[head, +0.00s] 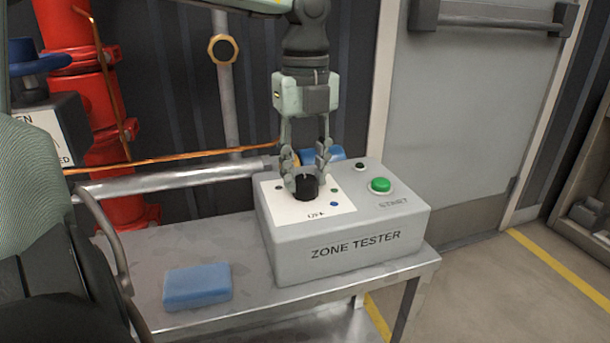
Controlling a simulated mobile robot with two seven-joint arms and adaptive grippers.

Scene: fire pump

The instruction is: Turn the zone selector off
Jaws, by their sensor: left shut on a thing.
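The zone selector (306,188) is a black round knob on the white plate (323,205) on top of the grey zone tester box (345,245). Small coloured dots sit around the knob, and "OFF" is printed at the plate's front edge. My left gripper (306,178) points straight down over the knob, its two fingers shut on the knob's left and right sides. The fingers partly cover the knob, and I cannot tell for sure which dot its pointer faces. My right gripper is not in view.
A green button (380,185) marked START is on the box's right side. A blue block (197,287) lies on the metal table (200,243) at the front left. Red pipes (90,100) stand behind at left. A grey door (480,120) is at back right.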

